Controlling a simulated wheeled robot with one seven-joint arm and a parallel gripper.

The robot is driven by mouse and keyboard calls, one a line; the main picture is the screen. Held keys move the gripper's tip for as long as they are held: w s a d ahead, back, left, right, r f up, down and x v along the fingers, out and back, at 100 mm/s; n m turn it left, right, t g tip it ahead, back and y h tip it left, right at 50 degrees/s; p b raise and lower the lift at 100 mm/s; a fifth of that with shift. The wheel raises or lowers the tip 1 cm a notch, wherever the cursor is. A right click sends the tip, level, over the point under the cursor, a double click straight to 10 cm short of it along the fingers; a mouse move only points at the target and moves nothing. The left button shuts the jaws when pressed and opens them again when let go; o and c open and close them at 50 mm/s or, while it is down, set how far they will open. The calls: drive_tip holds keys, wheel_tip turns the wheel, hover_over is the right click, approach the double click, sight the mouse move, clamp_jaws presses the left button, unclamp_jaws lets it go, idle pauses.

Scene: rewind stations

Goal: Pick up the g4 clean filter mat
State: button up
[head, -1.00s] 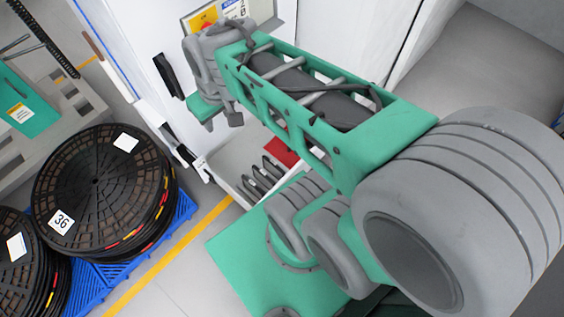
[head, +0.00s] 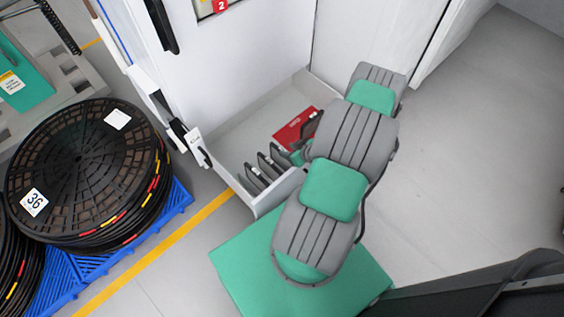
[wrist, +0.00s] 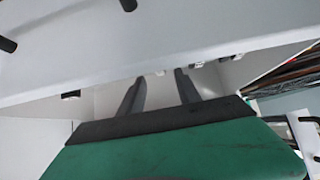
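An open white drawer (head: 234,147) juts from the white cabinet in the head view. Several dark upright pieces with small white marks (head: 267,167) stand in it, and a red flat piece (head: 296,128) lies behind them. I cannot read which is the g4 clean filter mat. My arm reaches down over the drawer's right part and hides most of my gripper in the head view. In the wrist view the two grey fingers of my gripper (wrist: 158,88) are apart, with nothing visible between them. Whether they touch anything is unclear.
A stack of black reels (head: 85,170) labelled 36 sits on a blue pallet (head: 115,262) at left. The cabinet front (head: 245,65) rises behind the drawer. A white panel (wrist: 150,40) crosses the upper wrist view. The floor at right (head: 480,150) is clear.

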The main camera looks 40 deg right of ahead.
sight(283, 150)
drive_tip(key=x, duration=0.2)
drive_tip(key=b+x, duration=0.1)
drive_tip(key=shift+f, duration=0.45)
drive_tip(key=shift+w+f, duration=0.15)
drive_tip(key=shift+w, duration=0.15)
drive_tip(key=shift+c, duration=0.3)
clamp_jaws()
idle(0.3)
